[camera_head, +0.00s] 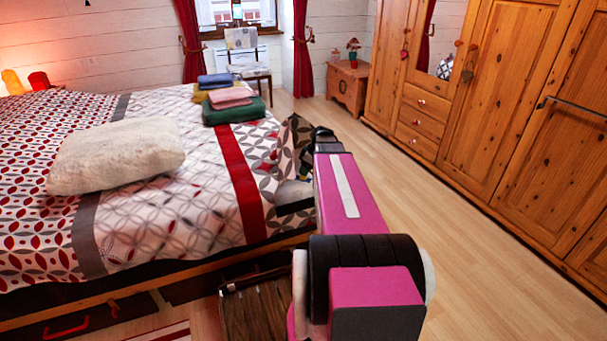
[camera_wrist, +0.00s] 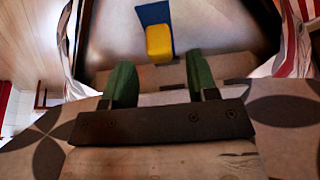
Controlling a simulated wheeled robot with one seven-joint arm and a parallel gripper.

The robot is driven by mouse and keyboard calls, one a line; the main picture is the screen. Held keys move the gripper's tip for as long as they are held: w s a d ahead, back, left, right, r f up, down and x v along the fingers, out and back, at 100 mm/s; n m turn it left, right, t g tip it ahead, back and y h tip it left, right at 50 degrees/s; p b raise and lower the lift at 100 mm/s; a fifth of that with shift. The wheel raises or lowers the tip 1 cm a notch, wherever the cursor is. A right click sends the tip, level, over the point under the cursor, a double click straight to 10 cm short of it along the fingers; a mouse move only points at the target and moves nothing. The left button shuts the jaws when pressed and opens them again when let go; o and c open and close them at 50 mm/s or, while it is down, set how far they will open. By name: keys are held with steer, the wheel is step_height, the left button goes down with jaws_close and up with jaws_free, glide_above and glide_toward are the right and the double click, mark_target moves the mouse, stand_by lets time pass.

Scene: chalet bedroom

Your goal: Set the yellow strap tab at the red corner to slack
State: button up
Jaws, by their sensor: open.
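In the wrist view, the yellow strap tab (camera_wrist: 159,43) is a small rounded block at the lower end of a blue strip (camera_wrist: 153,13), on a pale surface. My gripper (camera_wrist: 160,76) is open, its two green fingers apart with nothing visible between them. The tab appears just beyond the fingertips, between their lines; I cannot tell the exact gap. Red and white striped fabric (camera_wrist: 291,38) shows at the right edge; I cannot tell if it marks the red corner. In the head view, my magenta arm reaches to the bed's near right corner and hides the tab.
The patterned bed (camera_head: 180,220) fills the left, with a fluffy pillow (camera_head: 117,155) and folded cloths (camera_head: 233,110) on top. A slatted brown thing (camera_head: 255,310) stands by the bed's near side. Wooden wardrobes (camera_head: 500,95) line the right. The floor (camera_head: 470,250) between is clear.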

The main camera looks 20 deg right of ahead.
mark_target(295, 177)
steer(key=shift+x, duration=1.8)
steer(key=shift+c, duration=0.3)
jaws_close()
steer(key=shift+w+a, duration=1)
steer(key=shift+o, duration=0.3)
jaws_free()
steer(key=shift+s+r, duration=0.1)
steer(key=shift+r, duration=0.05)
steer(key=v, duration=1)
steer(key=shift+d+r, duration=0.2)
steer(key=shift+r, duration=0.05)
steer(key=shift+s, duration=0.1)
